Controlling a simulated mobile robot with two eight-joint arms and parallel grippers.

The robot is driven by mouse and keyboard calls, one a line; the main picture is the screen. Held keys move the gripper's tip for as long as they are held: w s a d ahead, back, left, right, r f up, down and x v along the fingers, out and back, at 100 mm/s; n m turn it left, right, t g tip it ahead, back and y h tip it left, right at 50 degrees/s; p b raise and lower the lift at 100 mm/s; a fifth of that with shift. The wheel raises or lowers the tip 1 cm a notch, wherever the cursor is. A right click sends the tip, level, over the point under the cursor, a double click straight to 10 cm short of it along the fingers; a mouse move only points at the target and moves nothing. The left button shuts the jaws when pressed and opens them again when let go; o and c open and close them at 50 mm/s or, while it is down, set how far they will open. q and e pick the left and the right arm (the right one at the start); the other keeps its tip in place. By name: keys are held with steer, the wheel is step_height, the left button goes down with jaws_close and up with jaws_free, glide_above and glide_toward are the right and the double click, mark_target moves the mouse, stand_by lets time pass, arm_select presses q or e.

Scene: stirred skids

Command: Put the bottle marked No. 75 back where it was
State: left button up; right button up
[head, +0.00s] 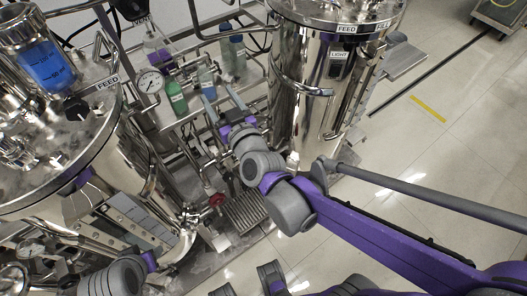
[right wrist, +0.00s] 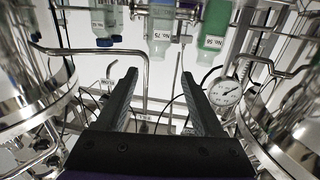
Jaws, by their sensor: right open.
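The bottle marked No. 75 (right wrist: 160,30) is pale blue and shows near the top middle of the right wrist view, its label upside down. In the head view the blue bottle (head: 206,77) stands among the skid's pipes and rails. What it rests on cannot be made out clearly. My right gripper (head: 221,101) is just on the near side of it. In the right wrist view the fingers (right wrist: 158,73) are spread with nothing between them, and the bottle is beyond the tips. I cannot make out my left gripper's fingers.
A green bottle marked No. 58 (right wrist: 214,30) stands beside it, also seen in the head view (head: 176,98). Blue-capped bottles (right wrist: 105,42) are on the other side. A pressure gauge (head: 150,82) and steel tanks (head: 310,75) flank the spot. Open floor (head: 430,150) lies right.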

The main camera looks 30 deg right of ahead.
steer(key=s+d+f+g, duration=0.3)
steer(key=s+f+g, duration=0.3)
steer(key=s, duration=0.5)
steer(key=s+d+f+g+h, duration=0.1)
steer(key=s+d+f+g, duration=0.2)
steer(key=s+f+g, duration=0.3)
steer(key=s+f, duration=0.5)
steer(key=shift+s+f+m+g, duration=0.3)
steer(key=shift+s+g, duration=0.1)
steer(key=shift+w+a, duration=0.1)
steer(key=shift+a, duration=0.05)
